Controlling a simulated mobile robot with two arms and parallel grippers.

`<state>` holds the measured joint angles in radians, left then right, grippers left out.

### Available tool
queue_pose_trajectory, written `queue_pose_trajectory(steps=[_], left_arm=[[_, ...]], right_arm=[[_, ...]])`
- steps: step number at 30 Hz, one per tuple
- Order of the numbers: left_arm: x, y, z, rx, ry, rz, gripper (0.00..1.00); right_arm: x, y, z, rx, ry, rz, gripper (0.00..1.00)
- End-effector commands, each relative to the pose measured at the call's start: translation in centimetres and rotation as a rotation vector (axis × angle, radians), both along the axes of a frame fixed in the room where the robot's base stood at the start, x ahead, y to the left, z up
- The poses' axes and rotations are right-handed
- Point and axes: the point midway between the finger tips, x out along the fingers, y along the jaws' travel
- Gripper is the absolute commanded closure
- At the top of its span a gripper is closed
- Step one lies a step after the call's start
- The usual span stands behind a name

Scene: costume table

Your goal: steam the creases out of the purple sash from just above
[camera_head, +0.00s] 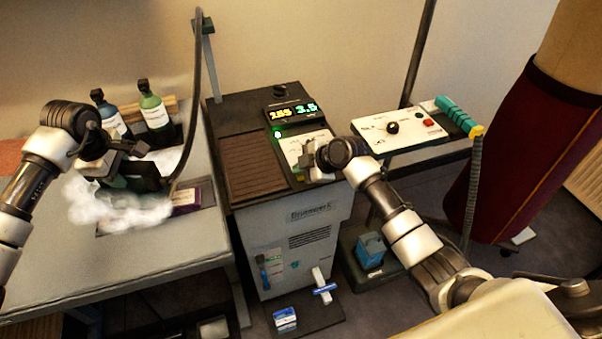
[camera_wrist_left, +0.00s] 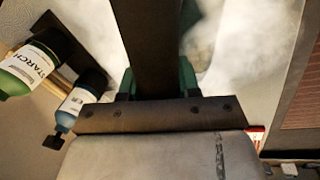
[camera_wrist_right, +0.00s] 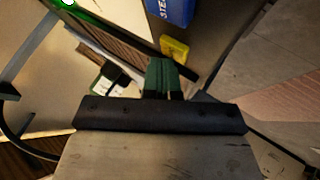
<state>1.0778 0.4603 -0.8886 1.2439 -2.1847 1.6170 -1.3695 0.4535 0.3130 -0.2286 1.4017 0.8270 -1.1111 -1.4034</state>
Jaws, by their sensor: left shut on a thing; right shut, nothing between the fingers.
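My left gripper (camera_head: 128,158) is shut on a dark steam head (camera_head: 150,183), low over the ironing table. A black hose rises from the steam head's side. White steam (camera_head: 110,208) billows around it and hides most of what lies beneath. A purple strip, seemingly the sash (camera_head: 207,191), shows at the right of the steam beside a pale label; its creases cannot be made out. In the left wrist view the dark tool body (camera_wrist_left: 155,45) stands between the green fingers, with steam on both sides. My right gripper (camera_head: 308,160) is shut and empty by the steam station's front panel; its green fingers also show in the right wrist view (camera_wrist_right: 163,78).
The steam station (camera_head: 312,222) has a lit display (camera_head: 292,110) and stands right of the table (camera_head: 60,270). Green (camera_head: 153,110) and blue-labelled (camera_head: 108,113) bottles stand behind the left gripper. A control panel (camera_head: 400,130) with a teal-handled tool (camera_head: 455,113) is further right.

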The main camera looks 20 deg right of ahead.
Motion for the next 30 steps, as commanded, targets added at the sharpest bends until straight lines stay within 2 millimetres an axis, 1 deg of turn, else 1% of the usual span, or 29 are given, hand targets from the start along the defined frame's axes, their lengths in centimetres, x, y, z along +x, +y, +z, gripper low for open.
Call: queue_pose_trajectory(steps=[1, 7, 16, 26, 30], left_arm=[[0.1, 0.0, 0.3, -0.002, -0.006, 0.0, 1.0], [0.1, 0.0, 0.3, -0.002, -0.006, 0.0, 1.0], [0.1, 0.0, 0.3, -0.002, -0.006, 0.0, 1.0], [0.1, 0.0, 0.3, -0.002, -0.006, 0.0, 1.0], [0.1, 0.0, 0.3, -0.002, -0.006, 0.0, 1.0]], right_arm=[[0.0, 0.0, -0.1, -0.001, 0.002, 0.0, 1.0], [0.0, 0.0, 0.3, -0.001, 0.001, 0.001, 1.0], [0.0, 0.0, 1.7, -0.001, 0.0, 0.001, 1.0], [0.0, 0.0, 1.8, 0.0, 0.0, 0.0, 1.0], [0.1, -0.1, 2.5, 0.0, -0.002, 0.0, 1.0]])
